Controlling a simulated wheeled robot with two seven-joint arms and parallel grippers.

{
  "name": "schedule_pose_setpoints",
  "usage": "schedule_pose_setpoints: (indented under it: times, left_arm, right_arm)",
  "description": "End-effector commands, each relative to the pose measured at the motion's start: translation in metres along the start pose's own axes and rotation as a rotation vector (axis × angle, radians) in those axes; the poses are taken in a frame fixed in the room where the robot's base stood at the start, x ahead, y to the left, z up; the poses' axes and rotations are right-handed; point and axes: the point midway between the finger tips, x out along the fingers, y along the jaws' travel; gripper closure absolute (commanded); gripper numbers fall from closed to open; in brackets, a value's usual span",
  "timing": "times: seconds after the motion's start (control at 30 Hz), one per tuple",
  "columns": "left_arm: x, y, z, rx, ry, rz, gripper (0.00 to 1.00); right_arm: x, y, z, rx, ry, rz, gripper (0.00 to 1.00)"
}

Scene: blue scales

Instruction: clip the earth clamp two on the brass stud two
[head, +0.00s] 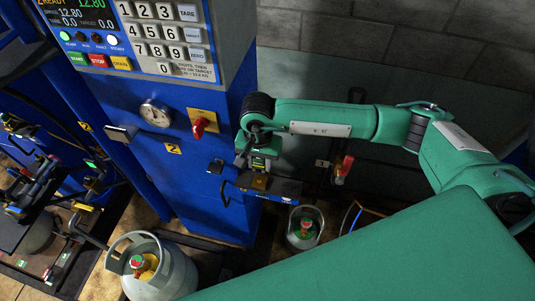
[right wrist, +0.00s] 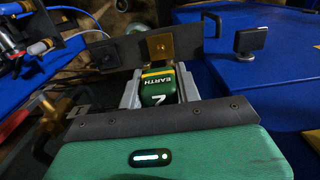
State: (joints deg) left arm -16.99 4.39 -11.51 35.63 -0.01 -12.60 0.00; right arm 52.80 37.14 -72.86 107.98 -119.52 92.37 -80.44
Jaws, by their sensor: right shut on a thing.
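My right gripper (head: 258,163) is at the front of the blue scale column. In the right wrist view its fingers (right wrist: 160,92) are shut on a green earth clamp (right wrist: 156,86) marked EARTH and 2, with a yellow band. A square brass piece (right wrist: 161,47), apparently the brass stud, is on a dark bar straight beyond the clamp; it also shows in the head view (head: 259,183). The clamp's far end is at or just short of the brass piece; I cannot tell whether they touch. The clamp's jaws are hidden. My left gripper is not in view.
A black square plate (right wrist: 103,55) is on the same bar, left of the brass piece. Grey gas cylinders (head: 165,276) (head: 305,241) stand below.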

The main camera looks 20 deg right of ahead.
Motion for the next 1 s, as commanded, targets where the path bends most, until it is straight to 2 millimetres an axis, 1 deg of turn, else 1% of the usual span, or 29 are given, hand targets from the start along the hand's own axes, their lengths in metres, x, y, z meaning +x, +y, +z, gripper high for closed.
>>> schedule_pose_setpoints:
  times: [0.37,0.57,0.77,1.0]
  left_arm:
    - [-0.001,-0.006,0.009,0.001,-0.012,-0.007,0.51]
    - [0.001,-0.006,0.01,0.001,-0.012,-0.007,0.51]
    - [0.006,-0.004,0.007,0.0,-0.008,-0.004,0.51]
    - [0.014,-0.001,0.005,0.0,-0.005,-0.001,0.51]
  right_arm:
    - [0.0,-0.001,0.001,0.004,0.0,-0.001,1.0]
    - [0.005,-0.001,0.001,0.004,0.0,-0.001,1.0]
    - [0.018,-0.001,0.001,0.004,0.0,0.0,1.0]
    - [0.041,-0.001,0.001,0.004,0.0,0.0,1.0]
